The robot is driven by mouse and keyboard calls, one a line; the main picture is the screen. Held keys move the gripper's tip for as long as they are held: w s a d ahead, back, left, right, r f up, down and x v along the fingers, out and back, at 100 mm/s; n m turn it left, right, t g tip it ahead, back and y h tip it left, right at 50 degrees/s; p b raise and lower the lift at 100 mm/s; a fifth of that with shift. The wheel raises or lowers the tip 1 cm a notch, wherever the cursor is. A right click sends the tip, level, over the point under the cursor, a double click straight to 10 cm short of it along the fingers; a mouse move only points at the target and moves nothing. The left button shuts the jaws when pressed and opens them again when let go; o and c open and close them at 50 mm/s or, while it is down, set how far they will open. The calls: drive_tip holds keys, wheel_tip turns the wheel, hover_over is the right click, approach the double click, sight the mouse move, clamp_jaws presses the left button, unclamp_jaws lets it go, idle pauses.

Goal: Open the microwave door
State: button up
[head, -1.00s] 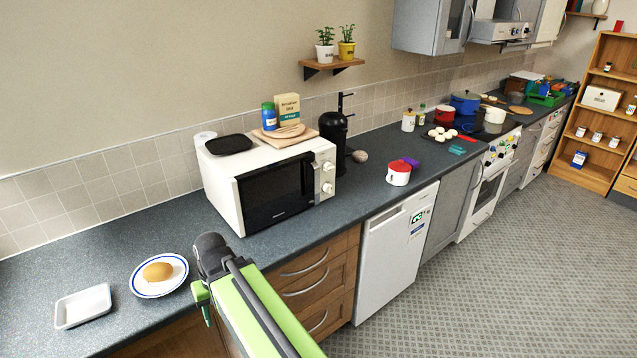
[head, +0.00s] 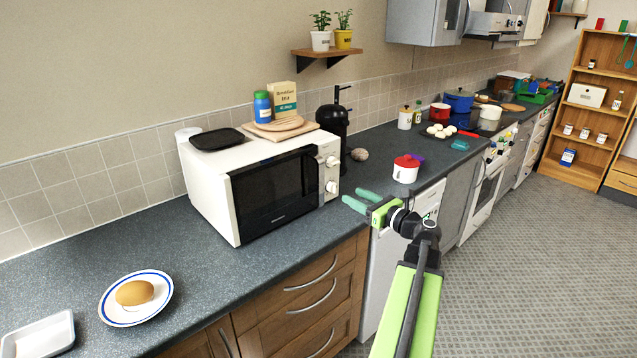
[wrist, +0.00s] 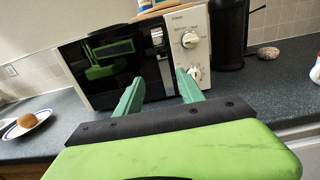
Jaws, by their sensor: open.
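The white microwave (head: 205,187) stands on the dark counter, its dark glass door (head: 270,192) closed. Its control panel with two round knobs (head: 331,175) is at the right end of its front. My gripper (head: 355,200) is open and empty, in front of and to the right of the microwave, apart from it. In the wrist view the two green fingers (wrist: 158,90) point toward the microwave front (wrist: 115,66), around the right part of the door and the knobs (wrist: 193,57). My arm's reflection shows in the door glass.
A plate with a bun (head: 135,292) is at the left. A red-and-white pot (head: 405,170) stands right of the microwave. Counter before it is clear.

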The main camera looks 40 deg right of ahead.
sight(322, 178)
drive_tip(key=w, duration=0.5)
drive_tip(key=w+d, duration=0.1)
drive_tip(key=w, duration=1)
drive_tip(key=shift+w+d, duration=0.15)
drive_tip(key=shift+w, duration=0.2)
clamp_jaws()
idle(0.4)
